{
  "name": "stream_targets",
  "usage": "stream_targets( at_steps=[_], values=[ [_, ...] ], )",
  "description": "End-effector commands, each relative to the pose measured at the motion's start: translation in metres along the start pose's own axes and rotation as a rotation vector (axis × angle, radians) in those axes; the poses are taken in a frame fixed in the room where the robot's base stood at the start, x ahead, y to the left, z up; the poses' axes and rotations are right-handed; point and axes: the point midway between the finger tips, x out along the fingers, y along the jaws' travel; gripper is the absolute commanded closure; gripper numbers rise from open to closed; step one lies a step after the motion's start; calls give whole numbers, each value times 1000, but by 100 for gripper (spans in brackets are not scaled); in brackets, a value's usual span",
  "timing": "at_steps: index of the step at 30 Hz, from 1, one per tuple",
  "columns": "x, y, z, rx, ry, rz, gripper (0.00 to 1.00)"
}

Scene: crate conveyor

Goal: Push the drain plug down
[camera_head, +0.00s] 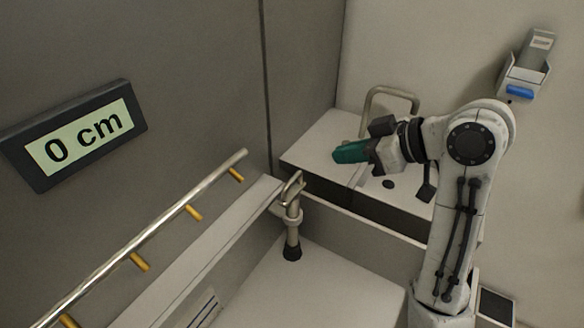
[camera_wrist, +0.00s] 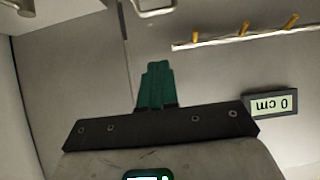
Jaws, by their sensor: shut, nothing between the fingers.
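The upright metal rod with a looped handle and black foot, which looks like the drain plug (camera_head: 292,222), stands in the corner of the pale basin (camera_head: 305,290). Its black foot meets the basin floor; I cannot tell whether it is seated. My gripper (camera_head: 340,153) has green fingers pressed together and empty. It is above the ledge behind the basin, up and to the right of the plug's handle, not touching it. In the wrist view the shut green fingers (camera_wrist: 157,72) show against the grey wall. A metal loop shows at that view's top edge; I cannot tell which thing it is.
A display (camera_head: 75,135) reading "0 cm" hangs on the left wall. A metal rail (camera_head: 160,235) with several yellow pegs runs below it. A bent metal pipe (camera_head: 390,90) stands behind my gripper. A grey and blue holder (camera_head: 525,75) is on the right wall.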

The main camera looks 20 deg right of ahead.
Motion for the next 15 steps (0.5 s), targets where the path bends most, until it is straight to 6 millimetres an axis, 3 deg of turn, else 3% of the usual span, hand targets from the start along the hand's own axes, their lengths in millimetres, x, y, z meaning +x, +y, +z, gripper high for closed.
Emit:
stream_targets(
  at_steps=[8,15],
  values=[
    [2,0,0,0,0,-1,100],
    [29,-1,0,1,-3,-3,100]
  ],
)
